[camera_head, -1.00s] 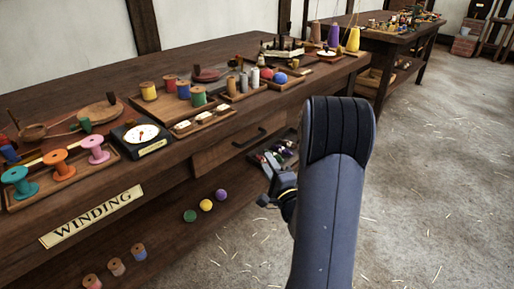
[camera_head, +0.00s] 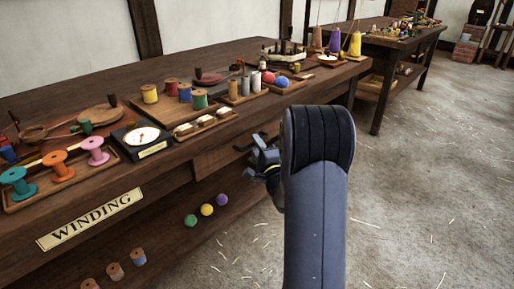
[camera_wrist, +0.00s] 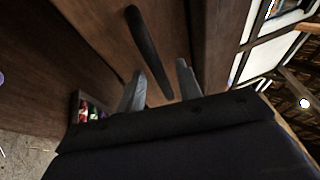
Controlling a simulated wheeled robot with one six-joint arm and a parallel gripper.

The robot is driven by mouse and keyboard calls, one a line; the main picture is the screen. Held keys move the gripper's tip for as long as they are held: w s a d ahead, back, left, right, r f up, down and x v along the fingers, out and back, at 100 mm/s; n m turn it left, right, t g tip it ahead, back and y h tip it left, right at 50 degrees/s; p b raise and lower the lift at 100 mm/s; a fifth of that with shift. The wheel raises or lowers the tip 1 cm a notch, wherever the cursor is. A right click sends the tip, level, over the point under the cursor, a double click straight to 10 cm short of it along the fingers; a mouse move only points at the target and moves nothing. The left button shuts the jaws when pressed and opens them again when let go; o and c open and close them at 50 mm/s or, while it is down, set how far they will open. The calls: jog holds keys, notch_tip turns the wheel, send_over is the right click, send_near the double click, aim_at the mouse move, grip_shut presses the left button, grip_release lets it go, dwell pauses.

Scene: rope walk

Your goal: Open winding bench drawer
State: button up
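The winding bench (camera_head: 100,245) is dark wood with a "WINDING" plate (camera_head: 90,219) on its front. Its drawer (camera_head: 214,161) looks closed, and my arm hides its right part. The dark bar handle (camera_head: 243,147) shows beside my gripper (camera_head: 262,158) in the head view. In the wrist view the handle (camera_wrist: 146,50) runs down towards the space between the two grey fingers of my gripper (camera_wrist: 160,84). The fingers are apart, one on each side of the handle's near end. I cannot tell whether they touch it.
Spools, a dial scale (camera_head: 141,138) and small trays crowd the bench top. Coloured balls (camera_head: 207,209) and wooden spools sit on the lower shelf. A tray of coloured items (camera_wrist: 92,110) shows at lower left in the wrist view. The floor to the right is open.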

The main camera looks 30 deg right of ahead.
grip_shut()
jog(key=shift+s, duration=0.1)
dwell(0.4)
